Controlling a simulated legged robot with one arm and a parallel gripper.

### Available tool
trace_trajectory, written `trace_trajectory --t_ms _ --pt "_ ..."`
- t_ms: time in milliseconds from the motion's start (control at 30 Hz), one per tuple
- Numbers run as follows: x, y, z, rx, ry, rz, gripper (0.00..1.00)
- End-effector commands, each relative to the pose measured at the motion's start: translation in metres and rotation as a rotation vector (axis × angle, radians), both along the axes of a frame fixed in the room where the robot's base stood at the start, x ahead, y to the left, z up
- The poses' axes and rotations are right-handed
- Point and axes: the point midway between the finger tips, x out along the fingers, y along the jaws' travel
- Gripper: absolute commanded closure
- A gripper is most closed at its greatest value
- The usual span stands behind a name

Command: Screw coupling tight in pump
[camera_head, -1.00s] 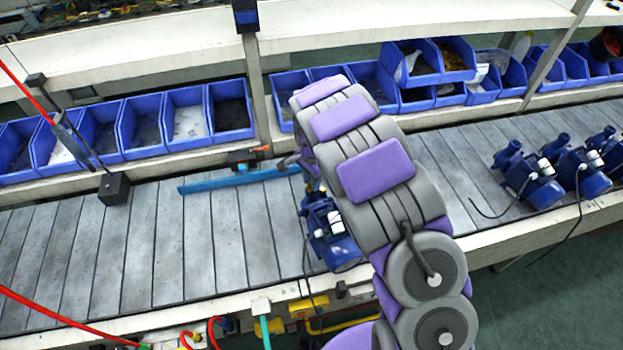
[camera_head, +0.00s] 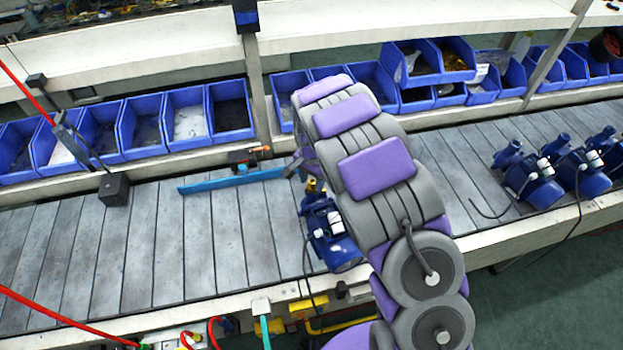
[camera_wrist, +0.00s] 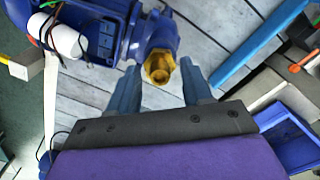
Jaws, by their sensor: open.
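The blue pump (camera_head: 328,232) stands on the slatted conveyor, partly behind my arm in the head view. In the wrist view the pump (camera_wrist: 110,25) fills the upper left. The brass coupling (camera_wrist: 159,66) sits at the end of the pump's blue port, pointing toward my gripper. How far it is threaded in cannot be seen. My gripper (camera_wrist: 162,88) is open, its two blue-grey fingers on either side of the coupling with gaps showing. In the head view my gripper (camera_head: 297,165) is mostly hidden by my arm, just above the pump.
A light-blue bar (camera_head: 230,180) lies across the conveyor left of the pump. More blue pumps (camera_head: 530,175) stand at the right. Blue bins (camera_head: 188,115) line the shelf behind. A black box (camera_head: 114,189) stands at left. The conveyor's left stretch is clear.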

Motion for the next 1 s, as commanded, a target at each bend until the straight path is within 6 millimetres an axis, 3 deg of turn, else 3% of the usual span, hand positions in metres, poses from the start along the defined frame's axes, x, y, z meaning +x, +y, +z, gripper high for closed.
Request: trace_trajectory --t_ms 367,667,1000 --pt "0.0000 0.0001 0.0001 0.000 -0.001 0.046 0.51" --pt "-0.0001 0.0003 0.0000 0.001 0.000 0.307 0.51" --pt "0.0000 -0.0002 0.0002 0.001 0.000 0.320 0.51"
